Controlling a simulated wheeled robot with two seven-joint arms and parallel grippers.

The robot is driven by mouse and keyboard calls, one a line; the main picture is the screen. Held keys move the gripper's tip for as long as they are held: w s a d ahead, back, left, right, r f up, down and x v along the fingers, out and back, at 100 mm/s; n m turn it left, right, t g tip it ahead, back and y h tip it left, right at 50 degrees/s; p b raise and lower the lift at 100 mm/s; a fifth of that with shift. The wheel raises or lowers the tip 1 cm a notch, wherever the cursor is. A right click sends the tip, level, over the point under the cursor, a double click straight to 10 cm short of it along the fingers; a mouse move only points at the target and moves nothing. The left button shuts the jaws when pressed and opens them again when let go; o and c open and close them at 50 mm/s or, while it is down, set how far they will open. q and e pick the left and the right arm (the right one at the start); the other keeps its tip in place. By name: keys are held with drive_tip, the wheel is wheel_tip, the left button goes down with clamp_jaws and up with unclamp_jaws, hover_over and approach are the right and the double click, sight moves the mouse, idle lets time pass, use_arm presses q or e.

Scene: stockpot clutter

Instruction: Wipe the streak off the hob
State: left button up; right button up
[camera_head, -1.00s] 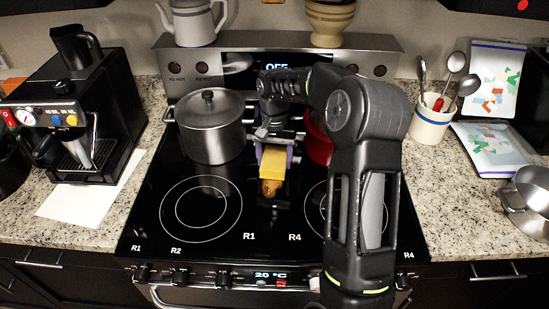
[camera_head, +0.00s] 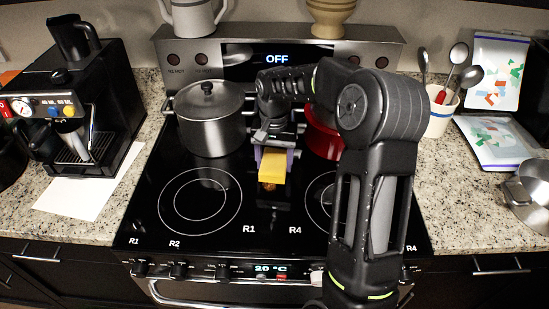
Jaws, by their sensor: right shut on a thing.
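My right gripper (camera_head: 273,149) is shut on a yellow sponge (camera_head: 272,168), low over the middle of the black glass hob (camera_head: 262,215). A small brown-orange streak (camera_head: 268,187) shows on the glass just in front of the sponge. The sponge hides any part of it further back, and I cannot tell if the sponge touches the glass. My left gripper is not in view.
A steel stockpot (camera_head: 211,120) stands at the hob's back left. A red pot (camera_head: 322,135) stands at the back right, partly hidden by my right arm. A coffee machine (camera_head: 85,100) is at left, a utensil crock (camera_head: 440,112) at right. The front left ring is clear.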

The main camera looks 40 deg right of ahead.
sight(274, 172)
drive_tip(key=shift+s+a, duration=0.1)
idle(0.3)
drive_tip(key=shift+s+a+f+b, duration=0.15)
drive_tip(key=shift+s+a+b, duration=0.4)
drive_tip(key=shift+s, duration=0.15)
drive_tip(key=shift+s+a, duration=0.6)
drive_tip(key=shift+s, duration=0.1)
drive_tip(key=shift+s+a, duration=0.1)
drive_tip(key=shift+s+a+b, duration=0.4)
drive_tip(key=shift+s, duration=0.1)
drive_tip(key=shift+s+a, duration=0.65)
drive_tip(key=shift+s, duration=0.15)
